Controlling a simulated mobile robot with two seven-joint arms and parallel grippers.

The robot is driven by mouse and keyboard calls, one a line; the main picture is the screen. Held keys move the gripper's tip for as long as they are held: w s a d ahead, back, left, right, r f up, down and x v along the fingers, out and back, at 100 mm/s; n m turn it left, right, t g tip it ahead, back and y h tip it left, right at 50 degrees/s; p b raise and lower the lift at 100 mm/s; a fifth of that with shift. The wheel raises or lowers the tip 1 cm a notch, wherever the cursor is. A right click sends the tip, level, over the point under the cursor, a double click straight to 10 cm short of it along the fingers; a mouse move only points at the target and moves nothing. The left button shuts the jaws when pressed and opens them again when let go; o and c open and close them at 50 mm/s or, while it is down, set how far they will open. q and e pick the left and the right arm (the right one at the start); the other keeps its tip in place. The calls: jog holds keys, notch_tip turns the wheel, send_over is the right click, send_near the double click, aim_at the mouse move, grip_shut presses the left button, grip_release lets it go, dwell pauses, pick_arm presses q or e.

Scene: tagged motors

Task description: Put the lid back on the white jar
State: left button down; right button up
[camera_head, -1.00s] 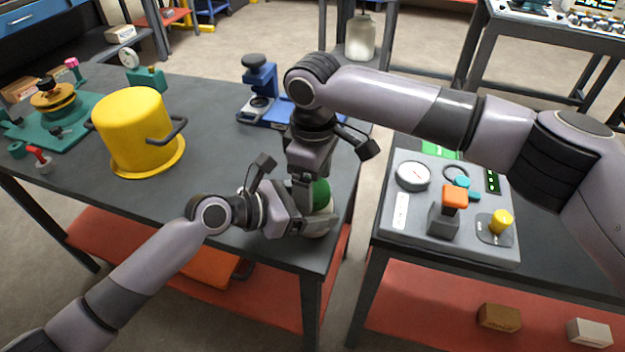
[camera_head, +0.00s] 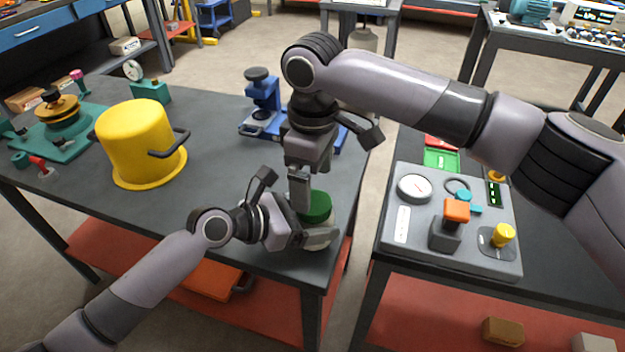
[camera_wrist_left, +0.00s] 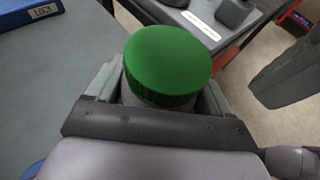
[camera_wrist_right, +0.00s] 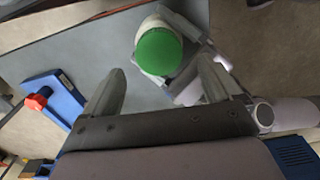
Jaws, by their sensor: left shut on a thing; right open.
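The green lid (camera_head: 318,208) sits on top of the white jar (camera_wrist_right: 149,24), level and with no visible gap in the left wrist view (camera_wrist_left: 168,58). The jar's body is mostly hidden by the lid and my fingers. My left gripper (camera_head: 312,236) is shut on the jar from the side, near the table's front right corner. My right gripper (camera_head: 302,205) points down beside the lid in the head view. In the right wrist view its fingers (camera_wrist_right: 158,85) are spread and empty, with the lid beyond them and apart from them.
A blue device (camera_head: 262,105) stands near the back edge. A grey control panel (camera_head: 415,235) lies on the right table, across a gap.

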jog(key=shift+o, duration=0.8)
jog(key=shift+d, duration=0.1)
notch_tip(320, 180, up, 12)
pick_arm(q)
grip_release()
jog(key=shift+a, duration=0.1)
jog(key=shift+p+v, duration=0.35)
jog(key=shift+v, duration=3.15)
pick_arm(e)
jog(key=shift+r, duration=0.3)
